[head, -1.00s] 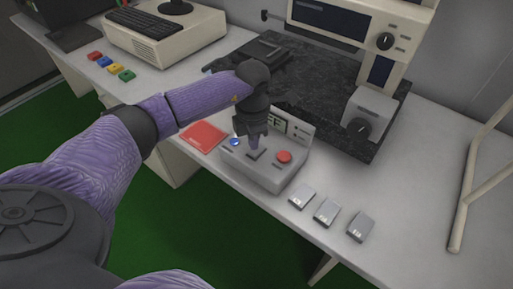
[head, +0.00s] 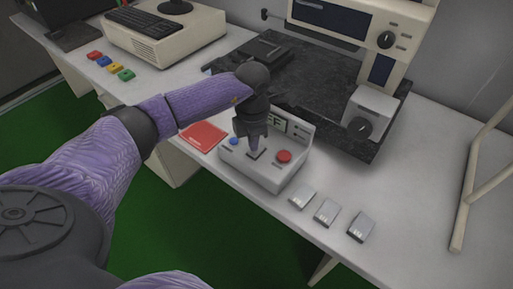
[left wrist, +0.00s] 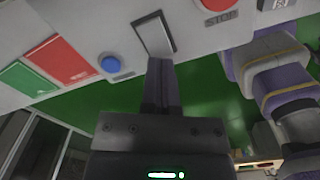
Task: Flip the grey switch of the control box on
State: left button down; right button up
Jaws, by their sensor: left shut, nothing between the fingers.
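The control box (head: 265,178) is a light grey box on the table, with a blue button (head: 234,141), a red button (head: 284,156) and a small display reading what looks like "FF" (head: 277,124). The grey switch (left wrist: 154,34) is a rocker between the two buttons, close beyond my fingertips in the left wrist view. My left gripper (head: 254,150) is shut and empty, pointing down over the switch. It also shows in the left wrist view (left wrist: 161,64), with its tips at the switch's near edge. I cannot tell whether they touch. My right gripper is out of view.
A red card (head: 203,136) lies left of the box. Several small grey blocks (head: 326,212) lie to its right. A large machine with a black stone base (head: 330,100) stands behind. A beige tube frame (head: 475,190) stands at the right. The table's front edge is close to the box.

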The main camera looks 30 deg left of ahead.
pick_arm(q)
jog(key=shift+f, duration=0.1)
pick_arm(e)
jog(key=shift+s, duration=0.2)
pick_arm(q)
jog(key=shift+f, duration=0.25)
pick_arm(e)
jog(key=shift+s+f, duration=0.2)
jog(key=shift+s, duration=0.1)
pick_arm(q)
jog(key=shift+f+b, duration=0.2)
jog(key=shift+b, duration=0.15)
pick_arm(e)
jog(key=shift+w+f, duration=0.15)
